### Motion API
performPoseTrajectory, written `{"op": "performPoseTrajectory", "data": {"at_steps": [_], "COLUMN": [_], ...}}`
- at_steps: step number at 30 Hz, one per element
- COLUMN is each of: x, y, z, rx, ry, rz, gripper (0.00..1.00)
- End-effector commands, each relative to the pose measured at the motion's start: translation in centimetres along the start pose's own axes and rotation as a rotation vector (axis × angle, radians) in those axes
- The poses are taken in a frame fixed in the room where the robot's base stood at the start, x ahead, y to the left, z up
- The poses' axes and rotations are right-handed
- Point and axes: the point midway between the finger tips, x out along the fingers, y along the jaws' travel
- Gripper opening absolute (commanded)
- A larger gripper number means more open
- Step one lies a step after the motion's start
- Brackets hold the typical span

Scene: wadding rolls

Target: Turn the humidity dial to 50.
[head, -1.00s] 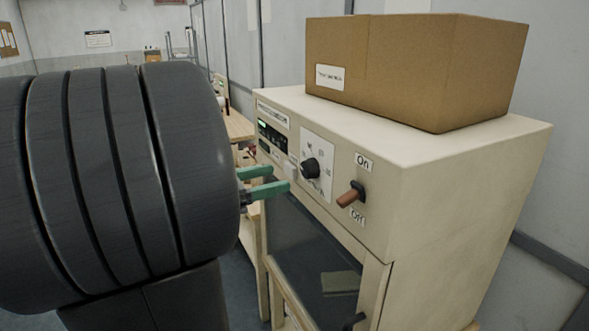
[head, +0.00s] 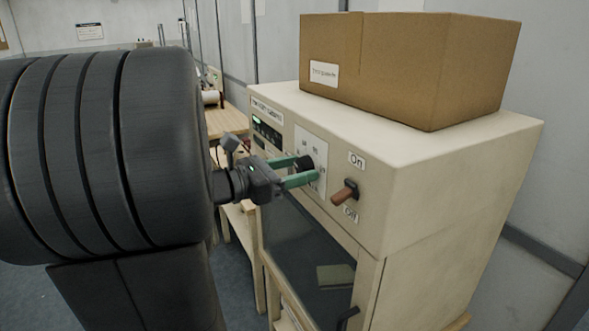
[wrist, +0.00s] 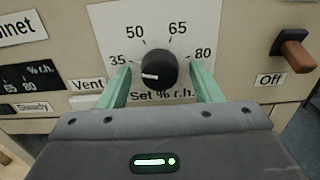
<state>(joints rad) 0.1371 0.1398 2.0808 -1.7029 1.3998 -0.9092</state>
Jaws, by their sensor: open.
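The humidity dial (wrist: 158,70) is a round black knob on a white plate marked 35, 50, 65 and 80, with "Set % r.h." below it. Its white mark shows on the lower left of the knob's face, pointing left and slightly down, below the 35 label. My gripper (head: 309,169) is open, with its green fingers at the dial in the head view. In the wrist view the left finger (wrist: 118,87) and right finger (wrist: 206,84) stand on either side of the knob. Small gaps seem to show; contact is unclear.
The dial is on a beige cabinet (head: 440,200). A brown On/Off lever (head: 344,192) sticks out right of the dial, near Off in the wrist view. A dark display (wrist: 28,80) and a Vent label (wrist: 87,86) lie left. A cardboard box (head: 400,70) sits on top.

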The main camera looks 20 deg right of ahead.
Motion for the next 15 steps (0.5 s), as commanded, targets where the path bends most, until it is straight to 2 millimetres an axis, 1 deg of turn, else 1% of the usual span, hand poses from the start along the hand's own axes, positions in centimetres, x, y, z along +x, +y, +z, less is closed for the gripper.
{"op": "performPoseTrajectory", "data": {"at_steps": [1, 5, 6, 8, 15], "x": [-0.01, -0.01, -0.02, -0.02, -0.02], "y": [0.01, 0.01, 0.0, 0.0, 0.01], "z": [-0.01, 0.0, 0.0, 0.0, -0.12], "rx": [0.0, 0.0, 0.0, 0.0, 0.016], "ry": [0.0, 0.0, 0.0, 0.0, 0.0], "rz": [0.0, 0.0, 0.0, 0.0, 0.0], "gripper": [0.58, 0.33, 0.25, 0.14, 0.14]}}
